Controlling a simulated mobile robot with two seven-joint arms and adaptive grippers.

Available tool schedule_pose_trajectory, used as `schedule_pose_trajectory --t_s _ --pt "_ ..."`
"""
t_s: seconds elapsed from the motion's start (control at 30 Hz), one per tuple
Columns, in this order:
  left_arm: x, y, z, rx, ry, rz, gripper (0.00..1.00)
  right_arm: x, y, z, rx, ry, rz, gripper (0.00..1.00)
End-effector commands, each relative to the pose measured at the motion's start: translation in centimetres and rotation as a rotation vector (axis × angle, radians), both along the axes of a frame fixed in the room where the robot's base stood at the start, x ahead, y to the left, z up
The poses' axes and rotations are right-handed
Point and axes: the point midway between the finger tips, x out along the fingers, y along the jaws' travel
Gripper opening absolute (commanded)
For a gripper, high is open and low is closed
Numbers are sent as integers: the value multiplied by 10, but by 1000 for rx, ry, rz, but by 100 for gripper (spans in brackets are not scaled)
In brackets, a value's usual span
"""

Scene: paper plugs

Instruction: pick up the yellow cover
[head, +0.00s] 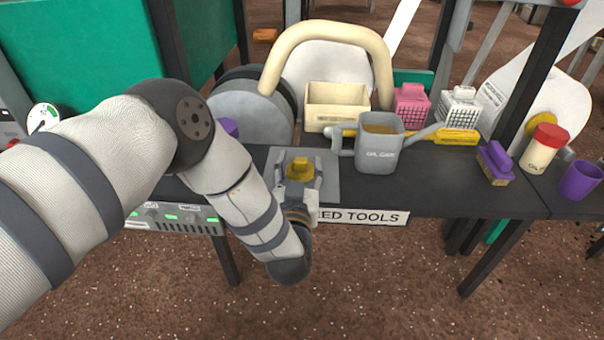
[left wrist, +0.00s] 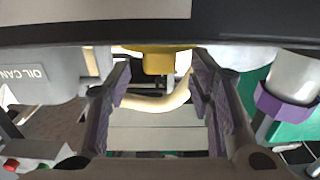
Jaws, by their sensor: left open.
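The yellow cover (head: 300,167) is a small yellow block over the grey plate (head: 333,185) on the dark table. My left gripper (head: 301,183) is open at its near side, with one finger to each side of the cover. In the left wrist view the cover (left wrist: 159,62) shows at the top middle, between the two spread fingers of the gripper (left wrist: 160,92). I cannot tell whether the fingers touch it. What the cover rests on is hidden. My right gripper is in neither view.
A grey oil can (head: 379,147) stands close to the right of the gripper. A cream box (head: 337,112), pink basket (head: 411,106), white basket (head: 460,106), purple brush (head: 495,163) and red-lidded jar (head: 544,148) stand further right or back. The table front right of the plate (head: 440,200) is clear.

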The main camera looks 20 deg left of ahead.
Motion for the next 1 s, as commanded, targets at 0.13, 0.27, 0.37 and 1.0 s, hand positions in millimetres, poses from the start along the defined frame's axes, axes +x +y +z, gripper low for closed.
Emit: schedule_pose_trajectory --t_s 0.13,0.27,0.37,1.0 --pt "21 6 -5 0 3 2 48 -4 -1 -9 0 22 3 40" --pt "24 6 -1 0 2 0 48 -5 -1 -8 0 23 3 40" --pt "24 6 -1 0 2 0 48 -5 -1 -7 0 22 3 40" --pt "23 6 4 -1 2 -1 0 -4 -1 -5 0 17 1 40"
